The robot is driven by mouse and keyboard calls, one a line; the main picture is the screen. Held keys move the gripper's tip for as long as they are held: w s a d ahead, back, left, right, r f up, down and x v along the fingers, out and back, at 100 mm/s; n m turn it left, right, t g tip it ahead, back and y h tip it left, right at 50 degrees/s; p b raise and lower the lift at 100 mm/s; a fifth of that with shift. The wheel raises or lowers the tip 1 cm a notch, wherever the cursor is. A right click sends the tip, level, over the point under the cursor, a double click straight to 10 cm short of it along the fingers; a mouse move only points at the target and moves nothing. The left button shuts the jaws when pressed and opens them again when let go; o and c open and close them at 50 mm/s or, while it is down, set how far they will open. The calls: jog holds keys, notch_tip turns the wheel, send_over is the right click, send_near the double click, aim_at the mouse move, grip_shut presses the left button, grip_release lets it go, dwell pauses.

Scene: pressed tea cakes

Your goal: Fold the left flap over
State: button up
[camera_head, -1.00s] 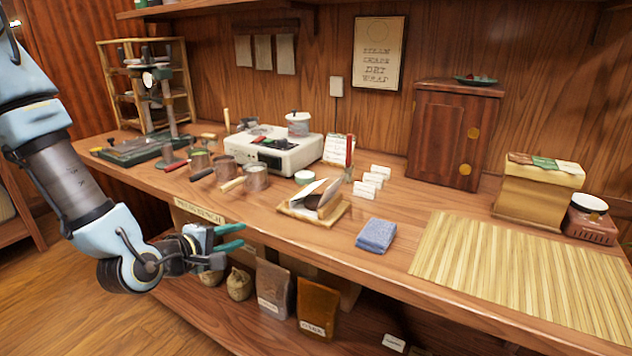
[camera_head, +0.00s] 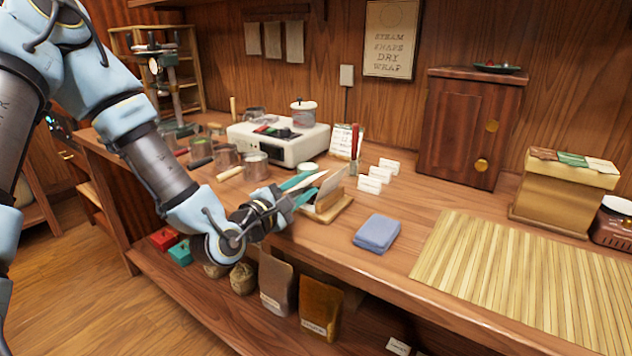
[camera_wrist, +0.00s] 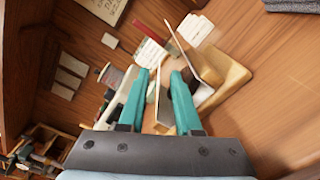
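The wrapper stands on a small wooden board (camera_head: 338,212) near the front edge of the bench, with its flaps raised. Its pale left flap (camera_head: 311,183) rises between the teal fingers of my gripper (camera_head: 306,188). Its right flap (camera_head: 331,185) stands up just beyond the fingertips. In the wrist view, my gripper (camera_wrist: 160,82) is open, with the left flap (camera_wrist: 164,108) in the gap between the fingers. I cannot tell whether either finger touches it. The right flap (camera_wrist: 205,66) leans to the right of the fingers, over the board (camera_wrist: 232,82). The tea cake is mostly hidden.
A folded blue cloth (camera_head: 377,233) lies right of the board, and a bamboo mat (camera_head: 520,270) covers the bench's right. White cards (camera_head: 375,180) and a card stand (camera_head: 347,143) are behind. Metal cups (camera_head: 256,166) and a white scale (camera_head: 290,143) are left and behind.

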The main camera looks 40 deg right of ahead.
aim_at(315, 178)
jog(key=shift+p+x, duration=0.35)
jog(key=shift+x, duration=1.85)
grip_shut()
